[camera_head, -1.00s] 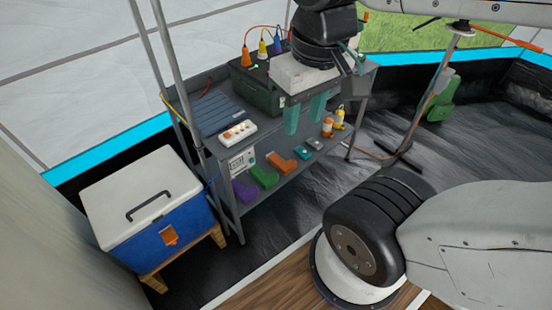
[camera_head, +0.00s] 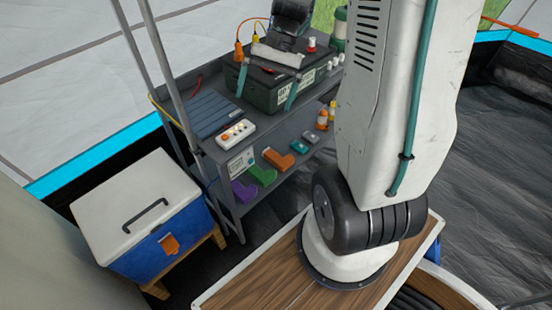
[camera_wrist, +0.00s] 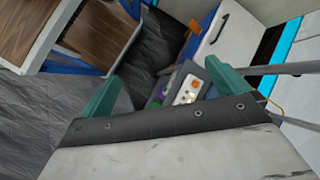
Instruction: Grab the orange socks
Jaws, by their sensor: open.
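The orange socks (camera_head: 278,159) lie folded on the lower shelf of the grey shelf unit in the head view, right of the green socks (camera_head: 263,175) and purple socks (camera_head: 243,191). My gripper (camera_head: 266,90) is open and empty, its two teal fingers apart, in front of the dark green case and above the lower shelf. In the wrist view my gripper (camera_wrist: 165,86) shows the power strip between its fingers. I cannot make out the orange socks there.
The grey shelf unit (camera_head: 222,148) carries a white power strip (camera_head: 236,133) and a dark green case (camera_head: 265,97) on top. Small bottles (camera_head: 322,118) stand right of the socks. A blue cooler (camera_head: 150,250) with a white lid stands at left.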

